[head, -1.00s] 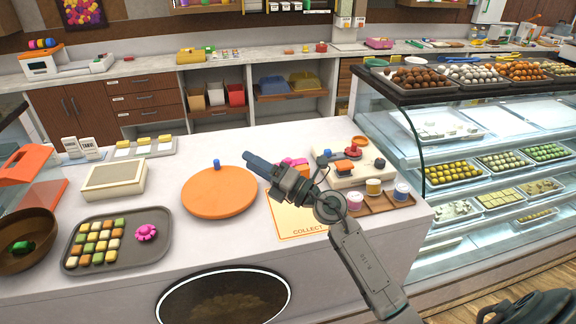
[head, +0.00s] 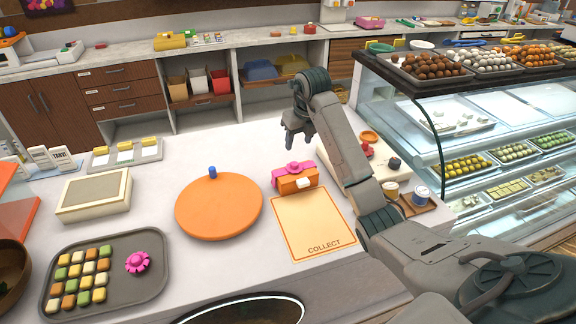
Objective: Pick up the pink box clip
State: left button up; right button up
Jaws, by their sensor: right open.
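A pink flower-shaped piece (head: 137,263), which may be the pink box clip, lies on the right part of a dark grey tray (head: 158,282) at the front left. A small orange box (head: 296,186) with pink sides stands at the back edge of the cream COLLECT mat (head: 313,226); another pink flower-shaped piece (head: 299,168) sits on top of it. My right gripper (head: 298,143) is open and empty, fingers pointing down, above the counter behind this box. It appears apart from the box. My left gripper is out of view.
Several small sweets lie in the tray left of the loose pink piece. An orange round lid (head: 219,206) with a blue knob lies between tray and mat. My right arm partly covers a board with small items. A glass display case (head: 440,150) stands at the right.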

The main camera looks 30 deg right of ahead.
aim_at(295, 163)
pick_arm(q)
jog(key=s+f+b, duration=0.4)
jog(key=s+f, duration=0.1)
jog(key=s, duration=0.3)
pick_arm(e)
jog(key=f, duration=0.3)
jog(key=shift+s+f, duration=0.2)
jog(key=shift+s, duration=0.05)
jog(key=shift+w+f+b, duration=0.4)
jog(key=shift+f+b, duration=0.15)
jog(key=shift+w+f, duration=0.2)
jog(key=shift+f, duration=0.3)
jog(key=p+x, duration=0.1)
jog(key=x, duration=0.3)
jog(key=shift+w+d+p, duration=0.1)
jog(key=shift+w+p, duration=0.05)
jog(key=shift+p, duration=0.2)
jog(key=shift+f, duration=0.1)
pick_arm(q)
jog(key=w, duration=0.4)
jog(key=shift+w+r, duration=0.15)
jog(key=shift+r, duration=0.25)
pick_arm(e)
grip_shut()
